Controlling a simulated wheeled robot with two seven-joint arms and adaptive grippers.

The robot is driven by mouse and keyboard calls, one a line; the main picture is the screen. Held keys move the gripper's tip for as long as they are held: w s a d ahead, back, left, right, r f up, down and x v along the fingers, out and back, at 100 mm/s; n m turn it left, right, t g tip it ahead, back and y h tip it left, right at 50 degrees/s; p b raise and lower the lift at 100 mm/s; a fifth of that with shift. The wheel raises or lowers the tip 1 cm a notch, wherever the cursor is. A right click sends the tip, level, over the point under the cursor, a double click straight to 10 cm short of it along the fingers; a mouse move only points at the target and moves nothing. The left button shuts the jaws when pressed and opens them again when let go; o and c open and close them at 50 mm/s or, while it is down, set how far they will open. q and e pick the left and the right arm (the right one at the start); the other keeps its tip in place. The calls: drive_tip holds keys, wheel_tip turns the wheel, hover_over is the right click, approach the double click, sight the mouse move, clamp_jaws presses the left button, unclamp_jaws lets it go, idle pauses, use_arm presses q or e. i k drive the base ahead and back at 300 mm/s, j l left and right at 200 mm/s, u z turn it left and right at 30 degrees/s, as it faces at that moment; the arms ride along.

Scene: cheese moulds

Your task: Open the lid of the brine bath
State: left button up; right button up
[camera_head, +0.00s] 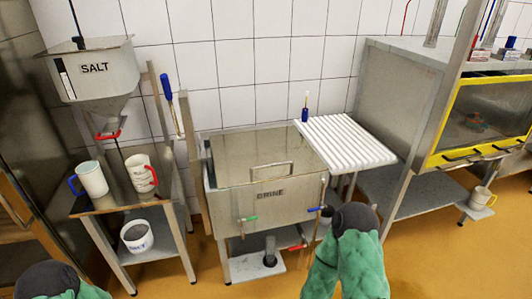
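The brine bath (285,205) is a steel tank on legs in the middle, marked "BRINE" on its front. Its flat steel lid (235,150) lies shut over the top. A bar handle (272,168) is at the lid's front edge, and nothing touches it. My left and right grippers are both out of view. Only green-sleeved arm parts with dark rounded joints show at the bottom edge, apart from the bath.
A white ribbed rack (345,140) adjoins the bath on the right, with a small blue-based item (305,110) near its back corner. A salt hopper (95,70) hangs over a table with two mugs at left. A yellow-framed cabinet (485,115) stands at right.

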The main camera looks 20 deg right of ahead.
sight(252, 157)
drive_tip(key=i+l, duration=0.85)
